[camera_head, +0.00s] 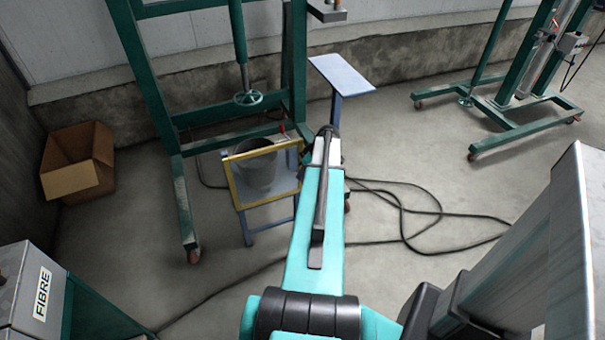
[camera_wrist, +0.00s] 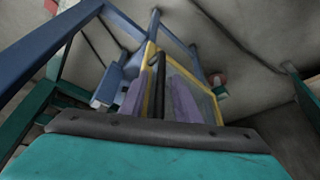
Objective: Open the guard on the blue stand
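The guard, a yellow frame with a clear panel (camera_head: 236,187), is at the upright blue stand (camera_head: 268,229) in the head view, left of my arm. A grey bucket (camera_head: 257,176) shows through its panel. In the wrist view the guard's yellow frame (camera_wrist: 149,67) is close ahead, and blue stand members (camera_wrist: 108,84) show beside it. My gripper (camera_wrist: 160,88) has two purple-grey fingers apart, with a dark bar (camera_wrist: 159,100) between them. Gaps show beside the bar; whether a finger touches it I cannot tell. In the head view my arm hides the gripper.
A green frame with a handwheel (camera_head: 248,98) stands behind the guard. A blue-topped table (camera_head: 342,74) is beyond my arm's end. Black cables (camera_head: 405,205) lie on the floor at right. A cardboard box (camera_head: 78,165) is at left, and a FIBRE box (camera_head: 28,290) is near left.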

